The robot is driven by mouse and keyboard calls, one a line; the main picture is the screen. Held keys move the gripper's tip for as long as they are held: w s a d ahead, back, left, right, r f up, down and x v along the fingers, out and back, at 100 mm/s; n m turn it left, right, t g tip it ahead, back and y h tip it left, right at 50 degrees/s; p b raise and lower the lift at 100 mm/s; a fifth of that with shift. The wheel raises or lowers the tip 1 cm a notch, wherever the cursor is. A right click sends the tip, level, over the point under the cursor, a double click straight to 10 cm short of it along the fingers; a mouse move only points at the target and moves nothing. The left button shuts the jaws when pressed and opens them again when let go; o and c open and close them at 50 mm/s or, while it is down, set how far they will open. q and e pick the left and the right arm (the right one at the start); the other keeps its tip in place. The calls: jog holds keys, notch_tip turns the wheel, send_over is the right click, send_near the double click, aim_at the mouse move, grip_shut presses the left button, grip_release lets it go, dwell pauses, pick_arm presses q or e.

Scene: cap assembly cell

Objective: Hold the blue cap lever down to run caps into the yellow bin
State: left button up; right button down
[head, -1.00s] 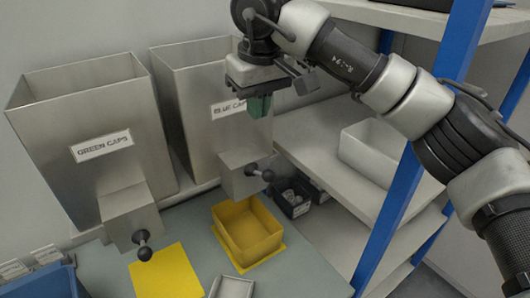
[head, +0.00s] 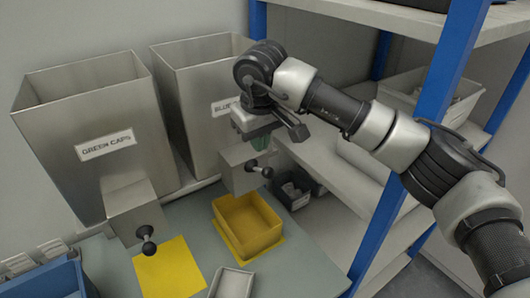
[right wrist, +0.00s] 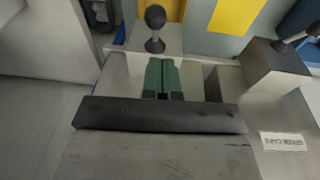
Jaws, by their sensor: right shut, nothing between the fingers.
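The blue cap lever (head: 267,172) is a short rod with a dark ball knob on the front of the blue caps dispenser (head: 196,115). The knob also shows in the right wrist view (right wrist: 155,15). The yellow bin (head: 272,237) stands below that dispenser and looks empty. My right gripper (head: 260,142) is shut and empty, its green fingers pointing down just above the dispenser's spout box and the lever. In the right wrist view the fingers (right wrist: 162,75) are together, apart from the knob. My arm hides part of the blue label. My left gripper is not in view.
The green caps dispenser (head: 85,115) with its own lever (head: 147,247) stands at the left, above a bare yellow mat (head: 170,268). A grey tray (head: 231,284) lies at the front. A dark box (head: 299,195) and blue-posted shelves (head: 452,85) stand at the right.

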aim_at(265, 169)
jog(key=f+p, duration=0.1)
jog(key=f, duration=0.1)
jog(key=d+f, duration=0.1)
jog(key=f, duration=0.1)
jog(key=shift+s+d+f+p, duration=0.15)
jog(key=shift+s+f+p, duration=0.05)
jog(key=shift+f+p, duration=0.15)
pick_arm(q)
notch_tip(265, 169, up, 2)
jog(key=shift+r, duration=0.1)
